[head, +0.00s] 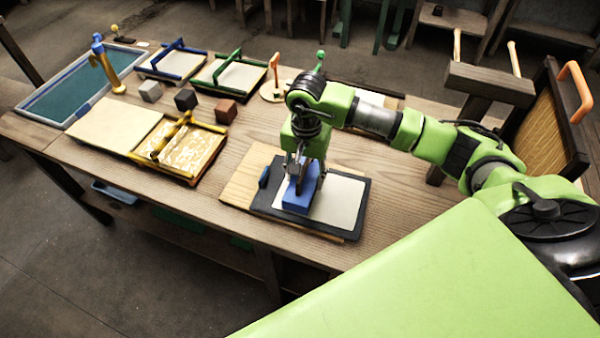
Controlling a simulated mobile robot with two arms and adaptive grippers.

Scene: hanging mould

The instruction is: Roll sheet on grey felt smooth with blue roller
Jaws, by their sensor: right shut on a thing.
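A pale sheet (343,200) lies on the dark grey felt (352,230), which rests on a light wooden board (241,184) near the table's front edge. My right gripper (303,172) points down over the left part of the sheet. It is shut on the blue roller (297,200), which is at the sheet, apparently touching it; the exact contact is hard to tell. The gripper and roller hide part of the sheet. A small dark blue piece (264,176) is at the felt's left edge. My left gripper is out of view.
A yellow-handled frame (190,150), blue-handled (174,62) and green-handled (231,73) frames, a pale board (115,125) and a blue-rimmed vat (80,85) stand to the left. Small cubes (186,99) sit between them. A dark wooden press (490,85) stands right. Bare table lies left of the board.

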